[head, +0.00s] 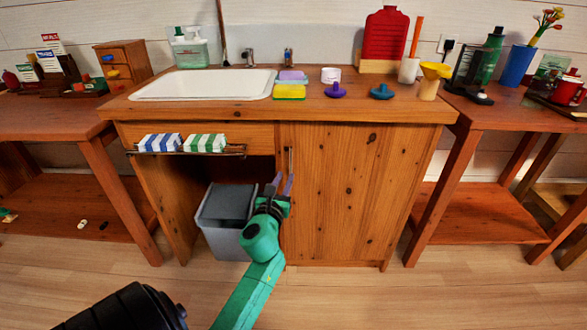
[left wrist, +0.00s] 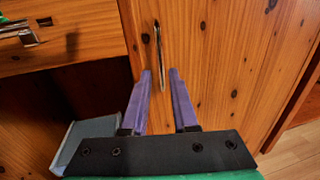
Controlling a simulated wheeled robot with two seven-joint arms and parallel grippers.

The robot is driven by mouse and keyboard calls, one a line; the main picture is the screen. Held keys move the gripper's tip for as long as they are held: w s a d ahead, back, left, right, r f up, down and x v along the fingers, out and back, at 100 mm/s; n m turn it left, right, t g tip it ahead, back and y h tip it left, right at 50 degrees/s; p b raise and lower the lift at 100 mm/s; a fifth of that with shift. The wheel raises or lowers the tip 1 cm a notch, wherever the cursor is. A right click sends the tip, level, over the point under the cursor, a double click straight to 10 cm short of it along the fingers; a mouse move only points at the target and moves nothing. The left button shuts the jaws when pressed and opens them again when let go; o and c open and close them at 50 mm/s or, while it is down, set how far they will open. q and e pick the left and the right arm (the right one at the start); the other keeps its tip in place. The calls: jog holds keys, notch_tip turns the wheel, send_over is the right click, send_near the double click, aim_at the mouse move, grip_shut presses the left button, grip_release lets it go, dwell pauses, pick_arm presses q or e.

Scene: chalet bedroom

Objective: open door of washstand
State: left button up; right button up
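The wooden washstand (head: 190,105) stands in front of me, with a white basin in its top. Its door (head: 345,190) is the knotty panel on the right half and looks closed. A thin upright metal handle (head: 290,162) sits near the door's upper left edge. My left gripper (head: 281,184) is just below the handle. In the left wrist view, its purple fingers (left wrist: 160,73) are apart with nothing held, and the handle (left wrist: 158,55) lies ahead between their tips. The lower end of the handle reaches near the tips; contact cannot be told. My right gripper is not in view.
A grey bin (head: 222,215) stands in the open space left of the door. A rail with striped towels (head: 205,144) sticks out above it. Side tables (head: 515,120) flank the washstand. Sponges, plugs and bottles stand on top.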

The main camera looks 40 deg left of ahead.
aim_at(291, 165)
pick_arm(q)
jog(key=b+x, duration=0.1)
jog(key=x, duration=0.6)
jog(key=shift+w+a+f, duration=0.1)
jog(key=shift+w+a, duration=0.05)
jog(key=shift+w, duration=0.1)
jog(key=shift+w+a, duration=0.15)
jog(key=shift+w, duration=0.1)
grip_shut()
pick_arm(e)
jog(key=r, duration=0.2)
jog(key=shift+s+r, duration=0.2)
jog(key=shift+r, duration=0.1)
